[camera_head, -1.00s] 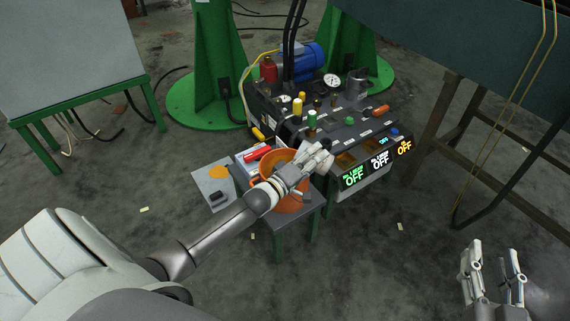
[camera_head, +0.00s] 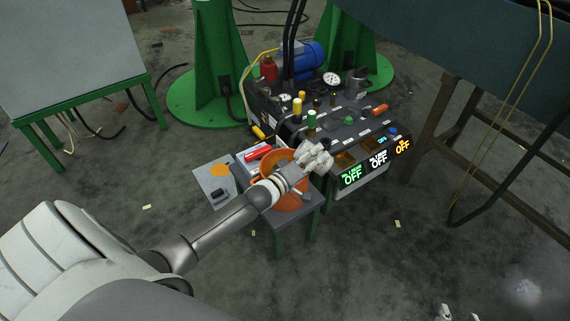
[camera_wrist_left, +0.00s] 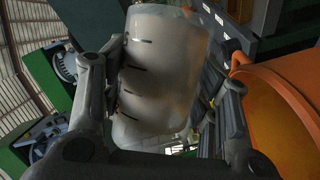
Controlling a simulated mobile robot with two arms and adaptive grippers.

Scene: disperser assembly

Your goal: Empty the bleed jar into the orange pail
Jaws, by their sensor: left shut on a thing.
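My left gripper (camera_head: 316,160) is shut on the bleed jar, at the orange pail (camera_head: 296,205) in the head view. The arm and hand cover part of the pail. In the left wrist view the jar (camera_wrist_left: 163,75) is a cloudy, translucent cylinder with dark level marks, held between the two fingers. The pail (camera_wrist_left: 285,115) shows close on the right there, apart from the jar in the picture. I cannot tell how far the jar is tilted or what it holds. My right gripper (camera_head: 458,314) shows only its separated fingertips at the bottom edge.
The pail stands on a small green-legged table (camera_head: 300,226), beside a white tray with a red item (camera_head: 257,153). A grey plate with an orange patch (camera_head: 217,170) is left of it. The control unit with lit OFF displays (camera_head: 378,160) stands close behind and right.

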